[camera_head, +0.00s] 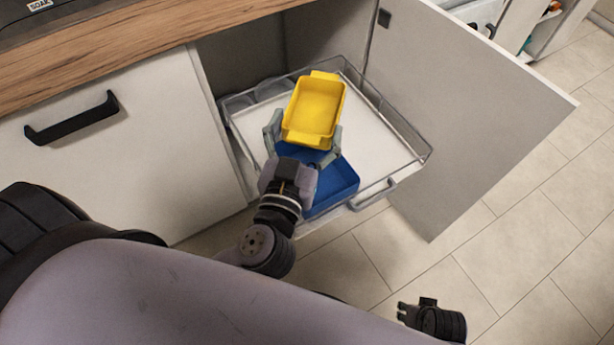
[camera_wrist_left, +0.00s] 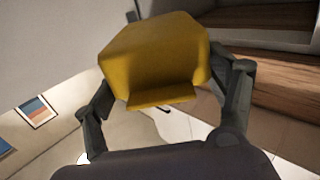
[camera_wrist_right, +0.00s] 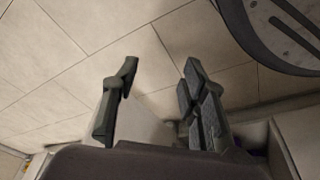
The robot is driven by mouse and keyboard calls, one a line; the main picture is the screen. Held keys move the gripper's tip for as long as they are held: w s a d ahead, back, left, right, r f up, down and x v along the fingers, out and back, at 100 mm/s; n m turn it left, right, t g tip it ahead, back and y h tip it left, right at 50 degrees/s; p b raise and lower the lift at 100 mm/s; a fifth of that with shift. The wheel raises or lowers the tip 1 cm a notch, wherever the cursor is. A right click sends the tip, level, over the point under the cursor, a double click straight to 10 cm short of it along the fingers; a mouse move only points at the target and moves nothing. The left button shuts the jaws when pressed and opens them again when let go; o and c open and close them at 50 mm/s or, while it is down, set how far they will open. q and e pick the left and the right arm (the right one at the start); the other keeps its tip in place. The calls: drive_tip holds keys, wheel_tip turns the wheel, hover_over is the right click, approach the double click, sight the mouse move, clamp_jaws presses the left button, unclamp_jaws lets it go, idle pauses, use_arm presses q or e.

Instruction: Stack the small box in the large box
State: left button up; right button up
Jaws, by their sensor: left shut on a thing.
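The small box is yellow (camera_head: 314,108) and is held up over the pull-out tray, tilted with its open top facing the head camera. My left gripper (camera_head: 304,133) is shut on it, a finger at either side; the left wrist view shows the yellow box (camera_wrist_left: 155,60) between the fingers. The large box is blue (camera_head: 338,190) and sits at the front of the tray, partly hidden behind my left gripper and the yellow box. My right gripper (camera_wrist_right: 160,68) is open and empty, away from both boxes; in the head view it is low at the right.
A closed front with a black handle (camera_head: 72,118) is at left. Tiled floor lies clear in front.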

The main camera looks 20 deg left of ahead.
use_arm(q)
wheel_tip(320, 180, down, 4)
drive_tip(key=shift+f+b, duration=0.25)
drive_tip(key=shift+b, duration=0.95)
use_arm(e)
wheel_tip(320, 180, up, 14)
drive_tip(key=t+b, duration=0.1)
drive_tip(key=b, duration=0.3)
use_arm(q)
wheel_tip(320, 180, down, 11)
drive_tip(key=b, duration=0.2)
drive_tip(key=shift+r+b, duration=0.2)
drive_tip(key=shift+b, duration=0.2)
use_arm(e)
drive_tip(key=w+a+r+t+y, duration=0.1)
drive_tip(key=w+a+r+t, duration=0.1)
drive_tip(key=w, duration=0.4)
drive_tip(key=w+a+r+t+y, duration=0.1)
drive_tip(key=w+a+r+t, duration=0.1)
drive_tip(key=w+r+t, duration=0.3)
drive_tip(key=shift+w+t, duration=0.6)
drive_tip(key=shift+w, duration=0.3)
use_arm(q)
drive_tip(key=shift+f, duration=0.15)
use_arm(e)
drive_tip(key=shift+s, duration=0.1)
